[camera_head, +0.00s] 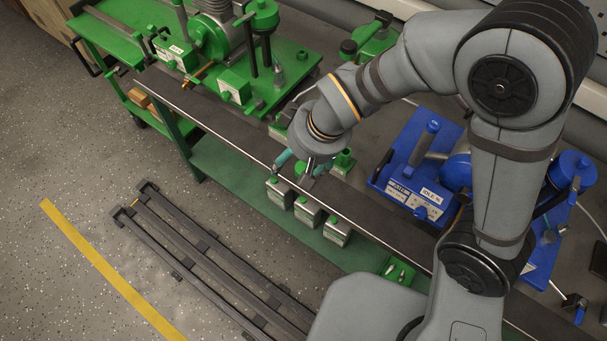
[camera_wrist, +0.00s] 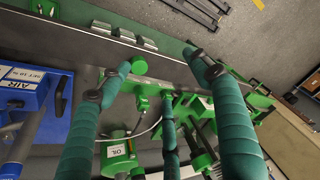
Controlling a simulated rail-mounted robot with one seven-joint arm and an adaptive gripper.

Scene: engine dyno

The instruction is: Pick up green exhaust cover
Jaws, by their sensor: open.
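A small green round-topped piece on a square base (camera_head: 344,160) stands near the bench's front edge, just right of my gripper (camera_head: 297,163). A green round cap (camera_wrist: 139,65) shows in the wrist view near the tip of my left finger. I cannot tell for sure which green part is the exhaust cover. The fingers hide parts of the bench in the wrist view.
Three green-topped grey boxes (camera_head: 308,211) stand on the lower green shelf. A green engine stand (camera_head: 215,50) is at the left back. A blue unit (camera_head: 425,165) stands to the right. A dark rack (camera_head: 210,255) lies on the floor.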

